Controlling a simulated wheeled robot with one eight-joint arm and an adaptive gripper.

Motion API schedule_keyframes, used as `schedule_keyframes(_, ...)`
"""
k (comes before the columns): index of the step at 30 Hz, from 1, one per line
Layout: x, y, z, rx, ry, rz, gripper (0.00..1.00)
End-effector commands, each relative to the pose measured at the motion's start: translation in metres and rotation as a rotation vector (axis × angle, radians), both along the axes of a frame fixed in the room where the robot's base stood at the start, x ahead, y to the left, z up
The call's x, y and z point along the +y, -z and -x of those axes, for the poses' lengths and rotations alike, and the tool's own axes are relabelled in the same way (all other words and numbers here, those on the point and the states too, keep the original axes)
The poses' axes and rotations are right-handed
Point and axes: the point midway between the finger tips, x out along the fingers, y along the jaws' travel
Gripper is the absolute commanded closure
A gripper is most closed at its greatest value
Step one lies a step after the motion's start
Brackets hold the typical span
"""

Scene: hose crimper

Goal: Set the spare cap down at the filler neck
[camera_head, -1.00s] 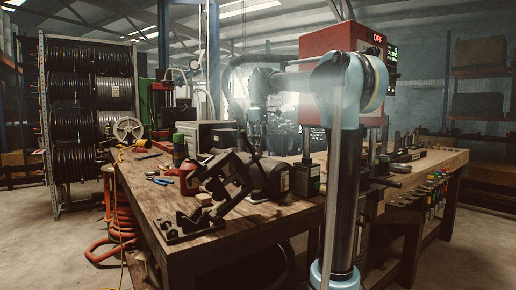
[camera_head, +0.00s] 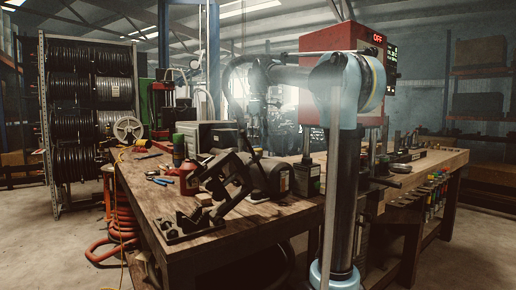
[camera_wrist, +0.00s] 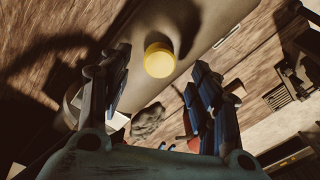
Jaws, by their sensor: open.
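A round yellow cap (camera_wrist: 158,60) shows in the wrist view, on or just above a smooth grey-brown surface (camera_wrist: 185,75). My gripper (camera_wrist: 157,68) is open, one dark finger on each side of the cap in the picture. Gaps show between the cap and both fingers, so I see no contact. I cannot tell how far beyond the fingertips the cap is. I cannot make out the filler neck for sure in either view. In the head view my gripper is too dark to tell from the machinery behind my arm, and the cap cannot be picked out.
A wooden bench (camera_head: 150,203) carries a black clamp-like tool (camera_head: 180,228), a red container (camera_head: 186,178) and blue-handled pliers (camera_head: 160,180). A red machine (camera_head: 325,40) with an "OFF" display stands behind my arm. Hose reels (camera_head: 90,90) stand at the left.

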Motion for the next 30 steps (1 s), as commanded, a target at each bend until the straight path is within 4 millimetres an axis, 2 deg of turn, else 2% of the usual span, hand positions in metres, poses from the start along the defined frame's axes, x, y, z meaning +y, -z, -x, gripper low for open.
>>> schedule_keyframes(6, 0.000, -0.041, -0.001, 0.000, 0.000, 0.000, 0.43)
schedule_keyframes(12, -0.001, -0.069, -0.002, 0.001, 0.000, 0.000, 0.43)
schedule_keyframes(18, -0.001, -0.083, -0.002, 0.001, 0.000, 0.000, 0.43)
schedule_keyframes(30, -0.001, -0.084, -0.002, 0.001, 0.000, 0.000, 0.43)
